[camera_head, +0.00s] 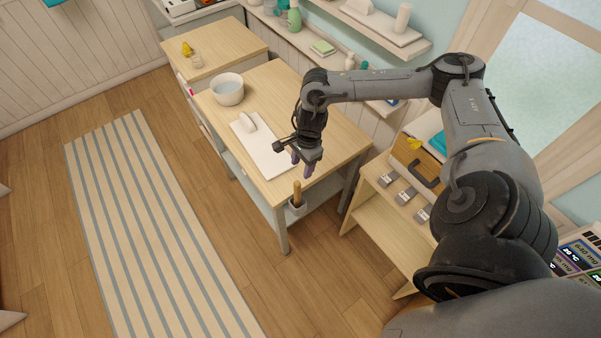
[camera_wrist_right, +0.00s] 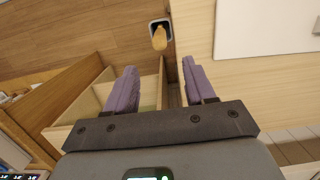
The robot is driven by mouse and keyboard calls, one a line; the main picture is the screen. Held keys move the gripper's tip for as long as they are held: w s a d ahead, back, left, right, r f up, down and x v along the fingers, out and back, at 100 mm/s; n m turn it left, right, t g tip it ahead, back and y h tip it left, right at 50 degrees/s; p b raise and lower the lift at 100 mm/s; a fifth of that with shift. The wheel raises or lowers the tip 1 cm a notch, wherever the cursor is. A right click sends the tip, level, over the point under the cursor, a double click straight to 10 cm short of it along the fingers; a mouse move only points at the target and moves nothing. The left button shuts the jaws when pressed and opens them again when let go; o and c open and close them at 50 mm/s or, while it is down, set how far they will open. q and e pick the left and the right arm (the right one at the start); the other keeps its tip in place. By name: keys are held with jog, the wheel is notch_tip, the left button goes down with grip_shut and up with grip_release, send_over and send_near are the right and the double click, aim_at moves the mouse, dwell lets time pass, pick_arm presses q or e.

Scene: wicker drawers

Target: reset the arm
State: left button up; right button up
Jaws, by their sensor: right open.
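My right arm reaches in from the right in the head view. Its gripper (camera_head: 307,164) hangs over the front right part of the wooden table (camera_head: 338,137), pointing down. In the right wrist view the gripper (camera_wrist_right: 158,85) has its two purple fingers apart with nothing between them. A wooden-handled tool (camera_head: 297,190) stands in a small holder at the table's near edge, just below the fingers. The same handle shows beyond the fingers in the right wrist view (camera_wrist_right: 159,38). My left gripper is in neither view.
A white board (camera_head: 262,150) with a white item on it and a white bowl (camera_head: 227,90) are on the table. A low wooden shelf unit (camera_head: 369,208) with several small grey items stands to the right. A striped rug (camera_head: 150,220) lies on open floor at left.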

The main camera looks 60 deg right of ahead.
jog(key=shift+s+d+r, duration=0.1)
jog(key=shift+d+r, duration=0.1)
jog(key=shift+r, duration=1.15)
